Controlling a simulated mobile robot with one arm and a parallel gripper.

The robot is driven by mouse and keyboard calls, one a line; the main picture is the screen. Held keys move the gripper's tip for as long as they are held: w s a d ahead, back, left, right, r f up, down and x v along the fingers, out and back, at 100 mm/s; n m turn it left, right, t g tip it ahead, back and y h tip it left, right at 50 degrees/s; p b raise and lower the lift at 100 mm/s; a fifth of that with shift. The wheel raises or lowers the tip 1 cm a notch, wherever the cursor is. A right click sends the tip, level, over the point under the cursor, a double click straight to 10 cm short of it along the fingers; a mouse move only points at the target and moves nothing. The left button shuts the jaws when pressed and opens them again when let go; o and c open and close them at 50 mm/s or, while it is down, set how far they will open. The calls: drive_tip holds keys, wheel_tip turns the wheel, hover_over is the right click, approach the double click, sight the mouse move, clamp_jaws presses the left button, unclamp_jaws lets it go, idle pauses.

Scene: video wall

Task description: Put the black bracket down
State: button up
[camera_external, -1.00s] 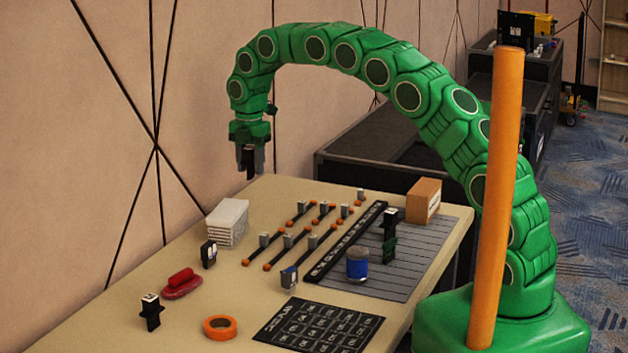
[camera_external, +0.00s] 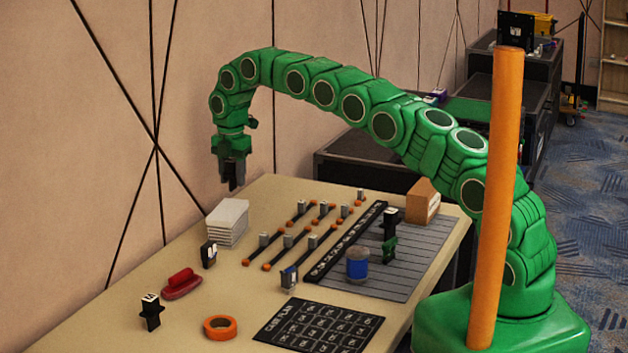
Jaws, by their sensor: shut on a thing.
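My gripper (camera_external: 231,175) hangs down from the green arm, above and beyond the far left part of the table (camera_external: 180,262). It is shut on a dark piece, the black bracket (camera_external: 232,184), which is small and partly hidden by the fingers. The bracket is held in the air, above the level of the white stack and apart from it. Other black bracket-like pieces stand on the table: one at the front left (camera_external: 151,312), one beside the white stack (camera_external: 208,254).
A white stack (camera_external: 228,222) stands below my gripper. A red block (camera_external: 182,284), orange tape roll (camera_external: 220,327), blue can (camera_external: 357,263), cardboard box (camera_external: 424,201) and small rods with grey clips (camera_external: 290,240) occupy the table. The left middle tabletop has free room. An orange post (camera_external: 496,200) stands before my arm.

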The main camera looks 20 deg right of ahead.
drive_tip(key=shift+w+a+f, duration=0.3)
drive_tip(key=shift+w+f, duration=0.2)
drive_tip(key=shift+f, duration=0.15)
drive_tip(key=shift+w+a+f, duration=0.25)
drive_tip(key=shift+w+f, duration=0.25)
drive_tip(key=shift+f, duration=0.1)
drive_tip(key=shift+w+f, duration=0.15)
drive_tip(key=shift+f, duration=0.05)
drive_tip(key=shift+f, duration=1.6)
drive_tip(key=shift+f, duration=0.1)
drive_tip(key=o, duration=1.2)
wheel_tip(320, 180, up, 8)
drive_tip(key=shift+f, duration=0.15)
